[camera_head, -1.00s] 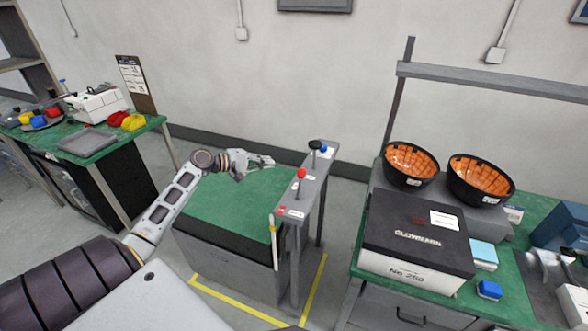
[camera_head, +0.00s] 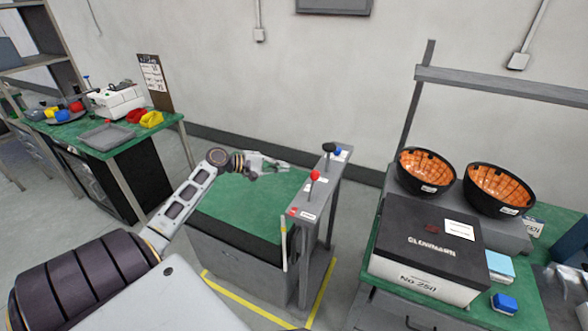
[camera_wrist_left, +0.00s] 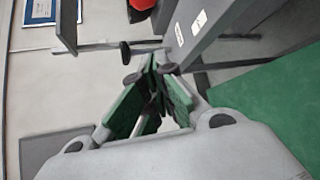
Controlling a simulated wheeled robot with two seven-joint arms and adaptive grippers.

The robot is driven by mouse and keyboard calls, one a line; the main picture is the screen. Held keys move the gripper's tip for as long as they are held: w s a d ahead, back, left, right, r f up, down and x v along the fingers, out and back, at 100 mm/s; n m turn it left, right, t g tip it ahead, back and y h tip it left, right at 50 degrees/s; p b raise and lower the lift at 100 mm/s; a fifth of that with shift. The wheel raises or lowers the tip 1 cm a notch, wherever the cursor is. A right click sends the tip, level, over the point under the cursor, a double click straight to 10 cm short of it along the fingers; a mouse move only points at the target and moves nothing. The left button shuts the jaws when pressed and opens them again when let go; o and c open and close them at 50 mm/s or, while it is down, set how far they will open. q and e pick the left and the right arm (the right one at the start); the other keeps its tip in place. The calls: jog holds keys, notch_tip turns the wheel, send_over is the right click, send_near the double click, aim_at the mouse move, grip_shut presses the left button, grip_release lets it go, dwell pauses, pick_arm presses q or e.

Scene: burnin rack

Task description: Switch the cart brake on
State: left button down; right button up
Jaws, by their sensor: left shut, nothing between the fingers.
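The cart has a green top (camera_head: 247,211) and a grey body. A narrow grey panel (camera_head: 322,188) stands along its right side with two levers. The nearer lever has a red knob (camera_head: 314,175) and a red mark at its base; the farther has a black knob (camera_head: 328,147) beside a blue mark. I cannot read which is the brake. My left gripper (camera_head: 287,166) is shut and empty over the cart's far part, left of the levers and apart from them. In the left wrist view its fingers (camera_wrist_left: 158,72) meet near the grey labelled panel (camera_wrist_left: 215,32). My right gripper is out of view.
A bench at right holds a black-and-white box (camera_head: 428,250), an orange-lined bowl (camera_head: 426,170) and another bowl (camera_head: 500,187). A green-topped table (camera_head: 162,124) with trays stands at left. Yellow floor tape (camera_head: 238,300) edges the cart. A wall is behind.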

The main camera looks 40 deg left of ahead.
aim_at(313, 186)
pick_arm(q)
jog(key=shift+w+d+f+p, duration=0.25)
jog(key=shift+w+d+p, duration=0.5)
jog(key=shift+d, duration=0.5)
jog(key=shift+w+d+f+p, duration=0.2)
jog(key=shift+w+d+p, duration=0.2)
jog(key=shift+w+d, duration=0.75)
jog(key=shift+w+d+f+p, duration=0.25)
jog(key=shift+w+d+p, duration=0.4)
jog(key=shift+d, duration=0.75)
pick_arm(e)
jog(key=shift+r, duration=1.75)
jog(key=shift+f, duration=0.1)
pick_arm(q)
jog(key=shift+b, duration=0.45)
jog(key=shift+s+r+b, duration=0.15)
jog(key=shift+s+b, duration=0.05)
jog(key=shift+b, duration=0.15)
jog(key=shift+t, duration=0.3)
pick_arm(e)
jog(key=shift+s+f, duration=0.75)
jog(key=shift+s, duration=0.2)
